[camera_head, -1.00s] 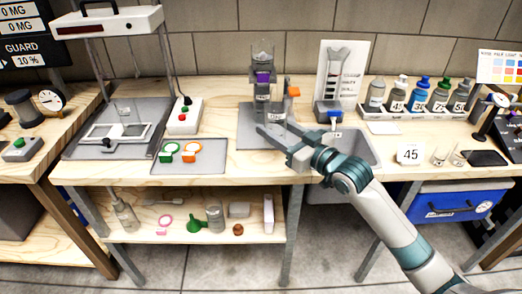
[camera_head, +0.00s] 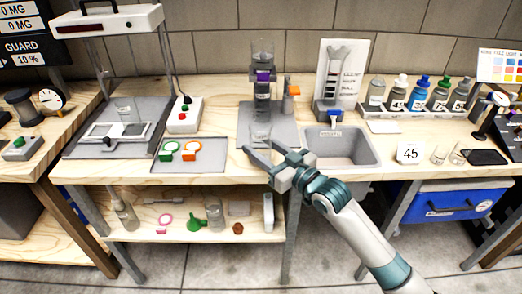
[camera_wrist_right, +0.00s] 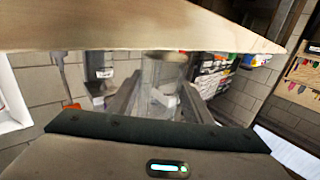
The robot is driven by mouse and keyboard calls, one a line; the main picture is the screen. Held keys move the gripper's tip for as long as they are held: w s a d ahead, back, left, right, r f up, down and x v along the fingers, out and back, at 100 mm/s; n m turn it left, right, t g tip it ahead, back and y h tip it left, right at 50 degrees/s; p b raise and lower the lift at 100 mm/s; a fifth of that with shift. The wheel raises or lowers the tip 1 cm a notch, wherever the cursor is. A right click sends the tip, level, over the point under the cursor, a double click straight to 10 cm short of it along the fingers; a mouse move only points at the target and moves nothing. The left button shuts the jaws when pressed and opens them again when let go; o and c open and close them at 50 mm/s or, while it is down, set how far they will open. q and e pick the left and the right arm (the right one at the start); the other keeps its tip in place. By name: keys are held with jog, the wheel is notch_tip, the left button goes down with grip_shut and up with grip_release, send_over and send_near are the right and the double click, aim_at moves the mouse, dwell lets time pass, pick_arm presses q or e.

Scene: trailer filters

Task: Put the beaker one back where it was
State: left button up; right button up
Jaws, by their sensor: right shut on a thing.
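A clear glass beaker (camera_head: 261,132) is between the fingers of my right gripper (camera_head: 262,148), in front of the filter stand. In the right wrist view the beaker (camera_wrist_right: 164,72) stands between the two fingers (camera_wrist_right: 165,103), which are shut on it. It looks upright; whether its base touches anything is hard to tell. The filter stand (camera_head: 263,75) with a purple band rises behind it on a grey mat (camera_head: 246,124). My left gripper is out of view.
A grey tray (camera_head: 211,163) with a green and an orange ring lies to the left. A sink (camera_head: 343,150) is to the right. Several bottles (camera_head: 421,94) stand in a rack, with a "45" card (camera_head: 410,152) in front. A lower shelf (camera_head: 180,236) holds labware.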

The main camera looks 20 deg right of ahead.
jog(key=shift+f, duration=0.55)
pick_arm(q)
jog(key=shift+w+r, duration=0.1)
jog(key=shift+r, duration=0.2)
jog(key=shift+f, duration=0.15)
pick_arm(e)
jog(key=shift+f, duration=0.1)
jog(key=o, duration=1.2)
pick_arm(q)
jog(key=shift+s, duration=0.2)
